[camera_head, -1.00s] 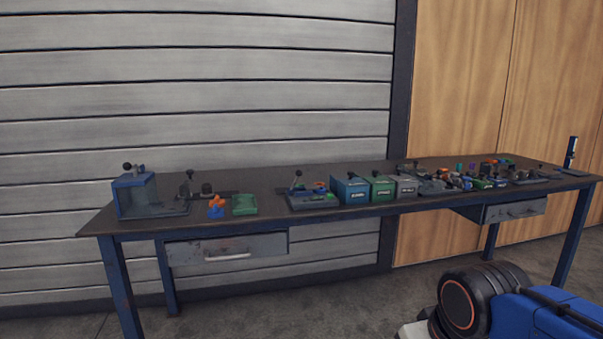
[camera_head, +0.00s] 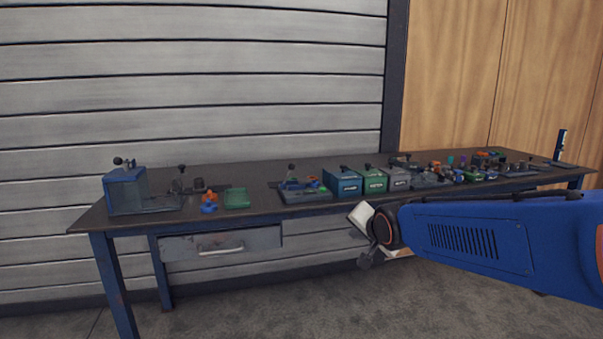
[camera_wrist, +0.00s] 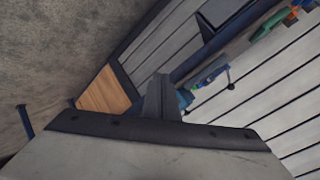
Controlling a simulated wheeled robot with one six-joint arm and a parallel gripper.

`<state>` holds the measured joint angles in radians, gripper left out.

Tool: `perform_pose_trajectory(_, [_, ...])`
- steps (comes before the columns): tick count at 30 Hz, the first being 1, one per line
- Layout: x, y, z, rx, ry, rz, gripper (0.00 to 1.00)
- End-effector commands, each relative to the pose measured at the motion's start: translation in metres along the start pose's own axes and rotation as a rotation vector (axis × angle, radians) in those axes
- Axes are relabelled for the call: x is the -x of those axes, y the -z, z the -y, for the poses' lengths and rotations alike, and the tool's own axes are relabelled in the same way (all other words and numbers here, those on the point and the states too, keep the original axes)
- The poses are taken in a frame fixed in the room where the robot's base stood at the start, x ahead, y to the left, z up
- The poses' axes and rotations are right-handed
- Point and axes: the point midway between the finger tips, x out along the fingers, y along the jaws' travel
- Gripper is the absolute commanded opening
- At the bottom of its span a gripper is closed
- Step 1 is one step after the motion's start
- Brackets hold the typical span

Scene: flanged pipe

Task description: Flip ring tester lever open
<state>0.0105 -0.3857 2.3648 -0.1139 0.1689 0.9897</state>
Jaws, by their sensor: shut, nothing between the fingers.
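A grey flat device (camera_head: 305,196) with a green spot and blue and orange pieces on it stands mid-left on the bench. It looks like the ring tester, though no label is readable. Its dark-knobbed lever (camera_head: 291,171) stands up at its back left. In the wrist view the device (camera_wrist: 208,75) and its lever knob (camera_wrist: 231,86) show small and tilted, beyond the fingers. My gripper (camera_head: 366,259) hangs in front of the bench, to the right of and lower than the device, apart from it. In the wrist view its fingers (camera_wrist: 161,96) are together and empty.
The bench (camera_head: 250,172) stands against a slatted wall. Blue (camera_head: 342,182), green (camera_head: 369,180) and grey boxes stand right of the device. A green tray (camera_head: 237,199) and a clear-sided blue box (camera_head: 127,191) stand left. A drawer (camera_head: 222,244) hangs under the bench.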

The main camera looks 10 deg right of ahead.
Motion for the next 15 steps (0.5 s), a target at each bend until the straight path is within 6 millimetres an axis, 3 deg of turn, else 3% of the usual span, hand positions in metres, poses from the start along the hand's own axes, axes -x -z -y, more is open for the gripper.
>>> perform_pose_trajectory(3, [-0.028, 0.018, 0.025, -0.129, 0.073, -0.040, 0.00])
perform_pose_trajectory(15, [-0.105, 0.065, 0.106, -0.575, 0.378, -0.076, 0.00])
